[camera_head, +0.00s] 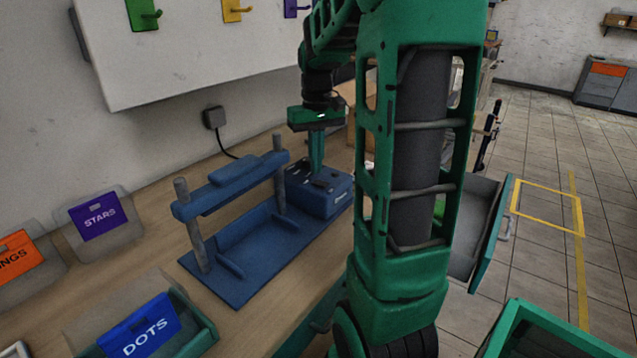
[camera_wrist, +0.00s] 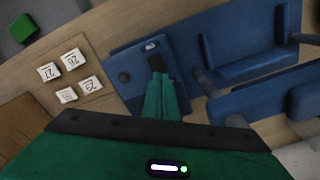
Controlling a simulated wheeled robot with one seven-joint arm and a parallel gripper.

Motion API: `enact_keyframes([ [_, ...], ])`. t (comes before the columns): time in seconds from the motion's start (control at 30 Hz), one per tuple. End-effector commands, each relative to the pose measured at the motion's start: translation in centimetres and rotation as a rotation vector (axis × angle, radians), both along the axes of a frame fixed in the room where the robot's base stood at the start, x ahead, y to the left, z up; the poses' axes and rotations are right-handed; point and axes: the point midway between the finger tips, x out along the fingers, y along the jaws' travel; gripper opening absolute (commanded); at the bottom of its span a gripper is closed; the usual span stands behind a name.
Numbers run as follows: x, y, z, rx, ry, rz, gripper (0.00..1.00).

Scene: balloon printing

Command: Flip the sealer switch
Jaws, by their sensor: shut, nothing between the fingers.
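The blue sealer (camera_head: 248,233) stands on the wooden table, with a flat base, two grey posts and a raised crossbar. Its control box (camera_head: 325,194) is at the right end, with dark controls on its top. My gripper (camera_head: 317,175) is shut and empty, pointing down at the top of this box. In the wrist view the closed fingertips (camera_wrist: 157,68) are over the box top (camera_wrist: 130,70), close to a dark switch-like part. I cannot tell whether the fingertips touch the switch.
Bins marked STARS (camera_head: 98,218) and DOTS (camera_head: 146,328) stand left of the sealer. In the wrist view, several numbered white tiles (camera_wrist: 71,60) lie beside the box. A wall plug (camera_head: 214,117) with a black cable is behind. An open drawer (camera_head: 476,235) is at right.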

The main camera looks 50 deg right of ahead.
Motion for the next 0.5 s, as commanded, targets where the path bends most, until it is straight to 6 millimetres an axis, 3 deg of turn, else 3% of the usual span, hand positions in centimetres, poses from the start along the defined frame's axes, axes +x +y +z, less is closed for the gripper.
enact_keyframes([
  [0.5, 0.1, 0.0, 3.6, 0.000, -0.001, 0.001, 0.00],
])
